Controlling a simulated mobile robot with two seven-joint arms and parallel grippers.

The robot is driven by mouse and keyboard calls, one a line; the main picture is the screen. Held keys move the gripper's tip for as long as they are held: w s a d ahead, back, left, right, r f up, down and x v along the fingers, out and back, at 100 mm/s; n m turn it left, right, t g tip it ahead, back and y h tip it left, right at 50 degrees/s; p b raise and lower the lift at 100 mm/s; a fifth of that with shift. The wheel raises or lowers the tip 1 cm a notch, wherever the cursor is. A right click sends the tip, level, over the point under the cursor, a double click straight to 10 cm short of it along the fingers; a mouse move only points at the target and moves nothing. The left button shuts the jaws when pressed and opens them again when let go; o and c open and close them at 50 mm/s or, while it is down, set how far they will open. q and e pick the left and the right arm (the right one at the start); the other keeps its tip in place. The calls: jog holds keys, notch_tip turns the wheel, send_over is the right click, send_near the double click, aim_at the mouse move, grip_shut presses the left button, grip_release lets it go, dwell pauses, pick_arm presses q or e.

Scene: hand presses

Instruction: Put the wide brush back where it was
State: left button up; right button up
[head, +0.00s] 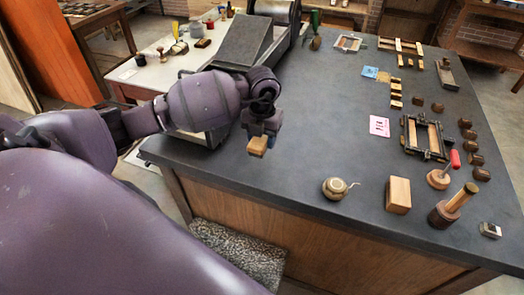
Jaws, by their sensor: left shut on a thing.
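My left arm reaches in from the left over the dark table (310,150). Its gripper (264,134) points down and is shut on a small block with a tan wooden face (257,146), which looks like the wide brush. A bit of blue shows beside it, and the rest is hidden by the fingers. The brush is near the table's front left part; I cannot tell whether it touches the top. My right gripper is not in view.
A press (245,42) stands behind my arm. To the right are a round tin (335,188), a wooden block (398,195), a pot with a wooden handle (445,213), a black frame (425,137) and several brown knobs. A pink card (379,126) lies mid-table. The table centre is clear.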

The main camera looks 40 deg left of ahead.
pick_arm(q)
jog(key=shift+f, duration=0.6)
notch_tip(320, 180, down, 4)
jog(key=shift+r, duration=0.2)
jog(key=shift+f, duration=0.3)
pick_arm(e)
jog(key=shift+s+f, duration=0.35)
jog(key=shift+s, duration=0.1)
pick_arm(q)
jog(key=shift+f, duration=0.15)
